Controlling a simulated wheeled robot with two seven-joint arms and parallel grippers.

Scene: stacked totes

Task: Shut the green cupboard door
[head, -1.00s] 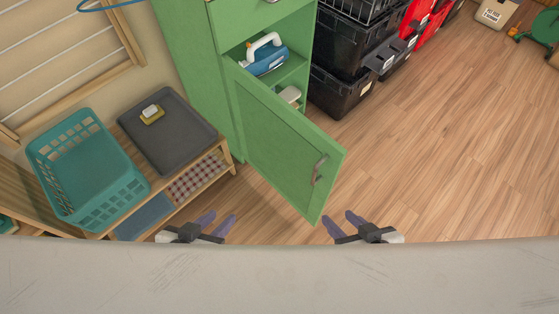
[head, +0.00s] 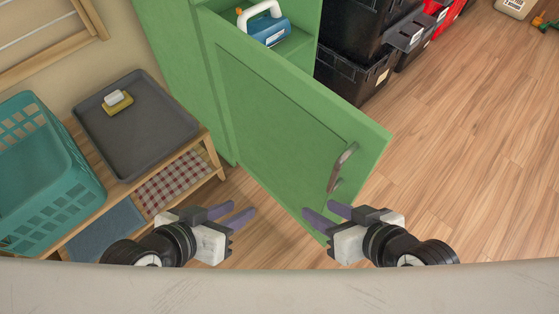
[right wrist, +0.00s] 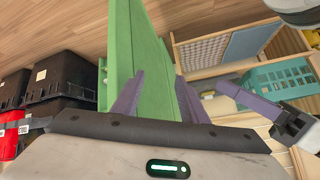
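The green cupboard door (head: 285,125) stands wide open, its metal handle (head: 342,167) on the face towards me, near the free edge. My right gripper (head: 318,208) is open and overlaps the door's lower free corner in the head view. In the right wrist view the door (right wrist: 145,45) shows beyond and between the open fingers of my right gripper (right wrist: 159,80); I cannot tell whether they touch it. My left gripper (head: 241,210) is open and empty, left of the door's lower part. The green cupboard (head: 172,60) has a blue, white-handled item (head: 265,25) on its shelf.
A wooden bench (head: 212,160) on the left bears a grey tray (head: 140,150) with a sponge and a teal basket (head: 40,175). Black totes (head: 350,80) are stacked right of the cupboard. The wooden floor (head: 470,150) at right is clear.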

